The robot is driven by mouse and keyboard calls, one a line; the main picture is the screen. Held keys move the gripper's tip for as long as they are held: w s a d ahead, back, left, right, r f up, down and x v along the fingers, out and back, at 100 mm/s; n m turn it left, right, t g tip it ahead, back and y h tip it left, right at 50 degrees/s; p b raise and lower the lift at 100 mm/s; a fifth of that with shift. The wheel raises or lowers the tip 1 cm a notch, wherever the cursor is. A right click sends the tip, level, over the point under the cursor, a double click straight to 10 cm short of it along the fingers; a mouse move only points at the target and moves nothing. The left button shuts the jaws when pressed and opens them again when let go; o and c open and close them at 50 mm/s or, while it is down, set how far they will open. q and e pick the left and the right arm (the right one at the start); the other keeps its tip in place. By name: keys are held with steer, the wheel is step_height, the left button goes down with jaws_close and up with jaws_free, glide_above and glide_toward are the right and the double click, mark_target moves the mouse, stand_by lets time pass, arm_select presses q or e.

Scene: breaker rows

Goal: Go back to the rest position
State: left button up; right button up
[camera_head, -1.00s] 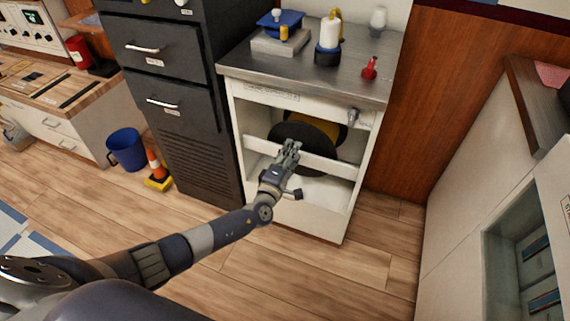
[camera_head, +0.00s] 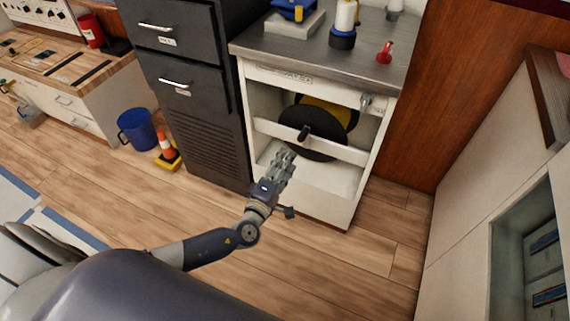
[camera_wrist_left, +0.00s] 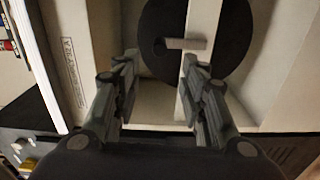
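My left gripper (camera_head: 284,160) is in front of the open white cabinet (camera_head: 322,205), below and a little left of the black reel's handle. In the left wrist view its two fingers (camera_wrist_left: 158,75) stand apart with nothing between them, so it is open and empty. The black reel (camera_head: 330,122) sits inside the cabinet behind a white crossbar, with a yellow part behind it. Its short dark handle (camera_head: 304,132) sticks out toward me and is apart from the fingers. In the left wrist view the reel (camera_wrist_left: 225,45) lies beyond the fingertips. My right gripper is not in view.
A dark drawer cabinet (camera_head: 195,115) stands left of the white cabinet. A blue bucket (camera_head: 137,130) and an orange cone (camera_head: 166,148) stand on the floor at left. A white cupboard (camera_head: 470,200) is at right. The wooden floor (camera_head: 330,260) in front is clear.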

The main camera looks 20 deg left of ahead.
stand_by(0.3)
